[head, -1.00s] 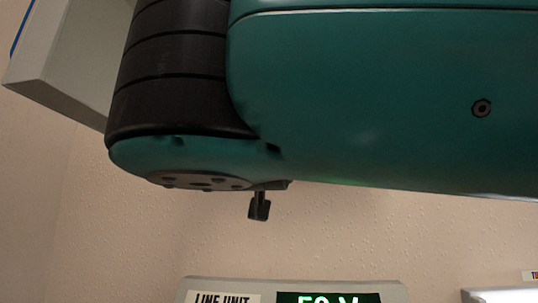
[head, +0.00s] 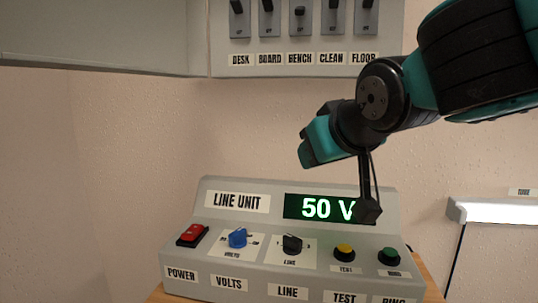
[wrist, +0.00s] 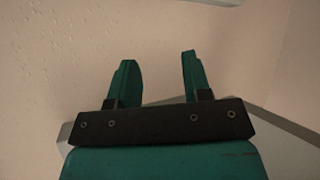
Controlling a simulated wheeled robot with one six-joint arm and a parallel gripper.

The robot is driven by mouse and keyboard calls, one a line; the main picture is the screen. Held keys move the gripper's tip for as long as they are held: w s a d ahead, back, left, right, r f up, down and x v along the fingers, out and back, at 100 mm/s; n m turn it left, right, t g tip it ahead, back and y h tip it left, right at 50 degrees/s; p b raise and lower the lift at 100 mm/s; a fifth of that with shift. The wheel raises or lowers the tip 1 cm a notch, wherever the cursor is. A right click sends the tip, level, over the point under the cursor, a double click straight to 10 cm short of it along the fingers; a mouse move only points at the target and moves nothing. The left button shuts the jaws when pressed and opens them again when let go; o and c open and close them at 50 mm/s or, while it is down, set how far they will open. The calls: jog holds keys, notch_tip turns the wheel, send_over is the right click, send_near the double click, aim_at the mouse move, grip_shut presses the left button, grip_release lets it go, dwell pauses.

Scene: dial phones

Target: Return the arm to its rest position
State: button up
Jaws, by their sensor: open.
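My gripper (wrist: 156,62) shows in the wrist view with its two teal fingers apart and nothing between them. Pale wall lies beyond the fingertips. In the head view my teal and black arm comes in from the upper right. Its teal end (head: 320,140) points left and down, in front of the wall and above the line unit (head: 215,222). The fingers cannot be made out clearly there.
The line unit carries a red power switch (head: 193,235), a blue volts knob (head: 237,238), a black line knob (head: 291,244), a yellow button (head: 344,252) and a green button (head: 389,256). A switch panel (head: 222,60) is above. A lit lamp (head: 495,211) is at right.

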jog(key=s+d+f+n+g+p, duration=0.1)
jog(key=s+d+f+g+p, duration=0.2)
jog(key=s, duration=0.5)
jog(key=s+d+g+y+p, duration=0.1)
jog(key=s+d+g+p, duration=0.15)
jog(key=s+g, duration=0.35)
jog(key=s+d+f+n+g+p, duration=0.15)
jog(key=s+p, duration=0.25)
jog(key=s, duration=0.5)
notch_tip(320, 180, up, 36)
jog(key=p, duration=3.6)
jog(key=shift+w+a+r+g, duration=0.25)
jog(key=shift+w+g, duration=0.1)
jog(key=shift+w, duration=0.1)
jog(key=shift+m, duration=0.25)
